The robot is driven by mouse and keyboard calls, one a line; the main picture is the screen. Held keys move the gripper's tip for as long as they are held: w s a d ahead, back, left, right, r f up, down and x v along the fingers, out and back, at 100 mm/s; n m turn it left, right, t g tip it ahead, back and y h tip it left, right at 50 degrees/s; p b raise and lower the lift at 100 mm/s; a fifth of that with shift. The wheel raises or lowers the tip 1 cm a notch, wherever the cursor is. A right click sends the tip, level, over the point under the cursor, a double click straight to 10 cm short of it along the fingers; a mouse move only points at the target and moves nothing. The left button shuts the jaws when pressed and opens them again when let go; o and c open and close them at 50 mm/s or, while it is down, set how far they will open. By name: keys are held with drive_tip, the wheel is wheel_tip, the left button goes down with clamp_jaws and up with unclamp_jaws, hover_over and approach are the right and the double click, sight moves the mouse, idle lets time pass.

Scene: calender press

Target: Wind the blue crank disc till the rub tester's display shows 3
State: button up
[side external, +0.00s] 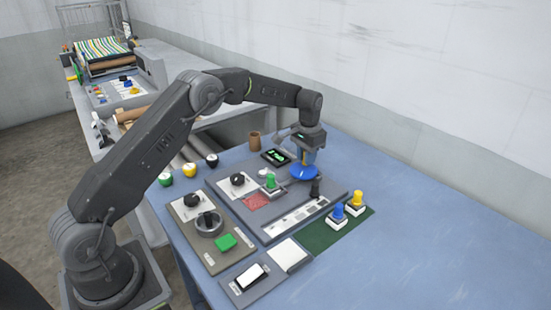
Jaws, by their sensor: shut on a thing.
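The blue crank disc (304,173) lies flat on the grey rub tester panel (262,220), near its far right corner. My gripper (305,160) points down over the disc and is shut on the disc's handle, which the jaws mostly hide. The rub tester's display (276,157) is a small black screen with green marks, just left of my gripper. Its digit is too small to read from here.
The panel also holds a black knob (237,180), a green peg (270,181) and a dark upright lever (314,189). Blue (338,213) and yellow (357,199) pegs stand on a green mat at the right. A brown cup (255,140) stands behind. The table's right side is clear.

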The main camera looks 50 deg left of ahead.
drive_tip(key=shift+w+d, duration=0.15)
drive_tip(key=shift+d, duration=0.1)
drive_tip(key=shift+d, duration=0.75)
